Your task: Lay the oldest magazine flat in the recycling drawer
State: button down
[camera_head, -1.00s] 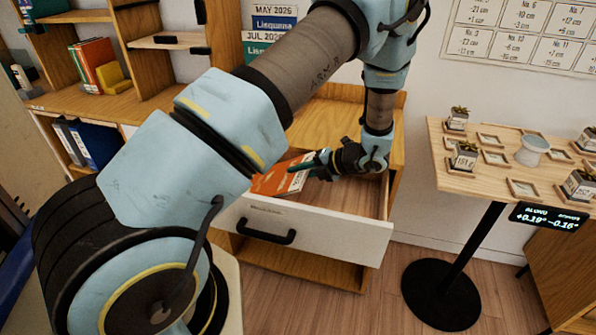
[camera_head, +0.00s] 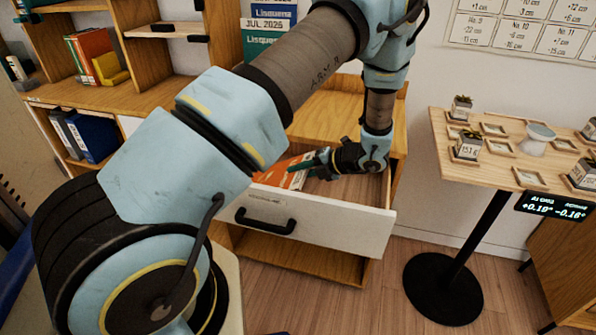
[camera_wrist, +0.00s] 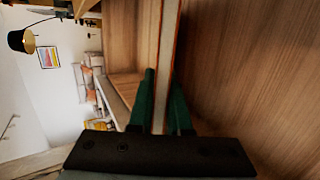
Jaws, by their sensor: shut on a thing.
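My gripper (camera_head: 314,166) is shut on an orange magazine (camera_head: 279,177) with a pale strip at its edge. In the head view the magazine is tilted, inside the open drawer near its left side. The drawer's pale front (camera_head: 335,224) with a black handle hides the magazine's lower part. In the wrist view the green fingers (camera_wrist: 160,95) stand on both sides of the thin magazine (camera_wrist: 167,45), seen edge-on, with wood close on the right. Whether the magazine touches the drawer floor cannot be told.
A small table (camera_head: 497,187) with potted plants and square frames stands to the right. A bookshelf (camera_head: 150,97) with books and binders is at the left. Another dated magazine cover (camera_head: 268,22) shows above the drawer unit, partly hidden by my arm. The drawer's right part is clear.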

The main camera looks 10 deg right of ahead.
jog(key=shift+f, duration=0.35)
jog(key=c, duration=0.8)
grip_release()
jog(key=b+v, duration=0.1)
jog(key=v, duration=0.9)
jog(key=shift+s+d+r+b, duration=0.2)
jog(key=shift+d+b, duration=0.15)
jog(key=shift+b, duration=0.05)
